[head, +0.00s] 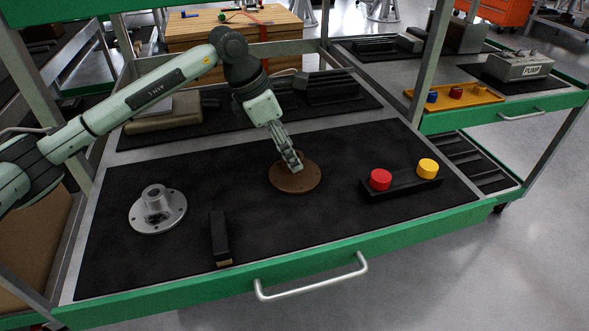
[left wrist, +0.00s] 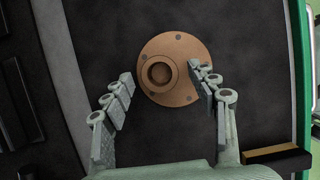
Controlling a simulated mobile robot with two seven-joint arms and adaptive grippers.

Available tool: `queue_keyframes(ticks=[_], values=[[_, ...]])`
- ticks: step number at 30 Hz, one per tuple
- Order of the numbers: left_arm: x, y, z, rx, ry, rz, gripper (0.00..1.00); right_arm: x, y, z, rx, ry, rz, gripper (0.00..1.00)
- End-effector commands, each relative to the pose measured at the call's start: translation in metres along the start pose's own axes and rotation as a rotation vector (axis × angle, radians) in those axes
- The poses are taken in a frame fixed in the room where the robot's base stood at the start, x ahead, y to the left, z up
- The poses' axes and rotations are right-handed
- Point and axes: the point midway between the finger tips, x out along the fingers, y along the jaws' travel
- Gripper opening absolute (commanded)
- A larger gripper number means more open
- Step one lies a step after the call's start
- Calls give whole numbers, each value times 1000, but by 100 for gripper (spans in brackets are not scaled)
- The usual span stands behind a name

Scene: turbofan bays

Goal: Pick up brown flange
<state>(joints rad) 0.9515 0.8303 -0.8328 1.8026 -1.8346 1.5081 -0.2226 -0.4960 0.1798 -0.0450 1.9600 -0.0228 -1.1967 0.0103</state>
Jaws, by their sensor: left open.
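The brown flange (head: 297,182) is a round disc lying flat on the black mat near the middle of the shelf in the head view. The left wrist view shows its raised central hub with a bore and bolt holes in its rim (left wrist: 186,92). My left gripper (head: 294,165) reaches down over the flange and hides part of it. In the left wrist view its two fingers (left wrist: 160,75) are spread apart, one on each side of the hub. Nothing is held between them. I cannot tell the exact height of the fingertips over the flange. My right gripper is in neither view.
A grey metal flange (head: 172,216) lies to the left. A dark block (head: 219,238) stands in front. A black holder (head: 372,192) with a red cap (head: 381,179) and a yellow cap (head: 428,168) is to the right. Cart posts rise at the shelf corners.

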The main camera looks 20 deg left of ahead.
Motion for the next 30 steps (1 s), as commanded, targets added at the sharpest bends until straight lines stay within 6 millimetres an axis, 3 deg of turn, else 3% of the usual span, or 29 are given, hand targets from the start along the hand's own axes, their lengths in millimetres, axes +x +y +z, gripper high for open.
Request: queue_keyframes(ticks=[4,11,25,30], values=[[21,-1,1,-1,0,-2,58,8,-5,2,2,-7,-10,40],[25,0,1,-1,0,1,58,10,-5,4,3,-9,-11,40],[25,0,0,-1,1,0,3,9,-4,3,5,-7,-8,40],[25,0,0,-2,2,0,0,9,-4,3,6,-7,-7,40]])
